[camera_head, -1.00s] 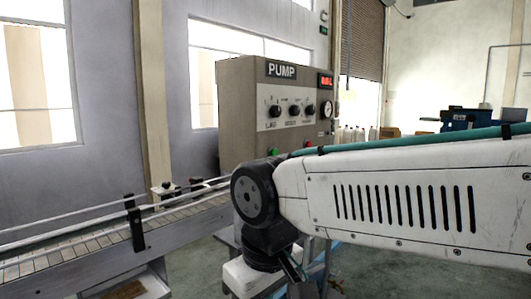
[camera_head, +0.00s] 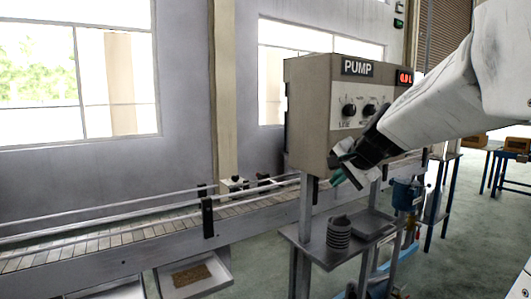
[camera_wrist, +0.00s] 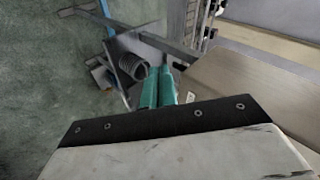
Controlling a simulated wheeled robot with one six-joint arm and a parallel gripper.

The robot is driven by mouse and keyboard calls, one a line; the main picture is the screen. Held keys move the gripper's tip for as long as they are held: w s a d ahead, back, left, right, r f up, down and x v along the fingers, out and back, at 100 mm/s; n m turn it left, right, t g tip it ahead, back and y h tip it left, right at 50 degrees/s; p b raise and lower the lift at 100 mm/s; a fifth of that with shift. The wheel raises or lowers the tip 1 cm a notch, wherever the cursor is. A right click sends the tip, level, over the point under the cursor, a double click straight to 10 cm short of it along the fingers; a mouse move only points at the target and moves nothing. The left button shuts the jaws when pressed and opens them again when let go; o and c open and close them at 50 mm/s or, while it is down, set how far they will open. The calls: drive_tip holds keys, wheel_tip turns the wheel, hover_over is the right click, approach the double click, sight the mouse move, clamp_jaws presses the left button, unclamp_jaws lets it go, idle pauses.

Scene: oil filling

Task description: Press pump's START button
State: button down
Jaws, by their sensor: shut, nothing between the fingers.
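The pump box (camera_head: 307,110) is a beige cabinet with a PUMP label, black knobs and a red display, standing on a metal stand. In the head view my arm crosses in front of its lower right face, and the START button is hidden there. My gripper (camera_head: 340,178) is at the box's lower front edge, pointing down to the left. In the wrist view the green fingers of my gripper (camera_wrist: 159,84) lie together with nothing between them, beside the box (camera_wrist: 240,90). I cannot tell whether they touch it.
A conveyor (camera_head: 130,237) with rails runs along the left. Below the box is a metal shelf (camera_head: 318,250) with a coiled grey hose (camera_head: 339,234). A tray (camera_head: 194,278) sits under the conveyor. Blue-legged tables (camera_head: 493,170) stand at the right; open floor lies between.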

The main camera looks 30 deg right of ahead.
drive_tip(key=d+r+m+h, duration=0.1)
drive_tip(key=d+m+h, duration=0.1)
drive_tip(key=d, duration=0.6)
drive_tip(key=s+d+r+m+t+h, duration=0.1)
drive_tip(key=d+r+m+h, duration=0.1)
drive_tip(key=d+m, duration=0.3)
drive_tip(key=d, duration=0.3)
drive_tip(key=shift+d, duration=0.35)
drive_tip(key=shift+r, duration=0.1)
drive_tip(key=w, duration=0.8)
drive_tip(key=shift+w+a, duration=0.3)
drive_tip(key=shift+a, duration=0.1)
drive_tip(key=shift+w, duration=0.2)
idle(0.4)
drive_tip(key=shift+w, duration=0.25)
drive_tip(key=shift+w+a, duration=0.1)
drive_tip(key=shift+w, duration=0.45)
idle(0.7)
drive_tip(key=shift+s, duration=1)
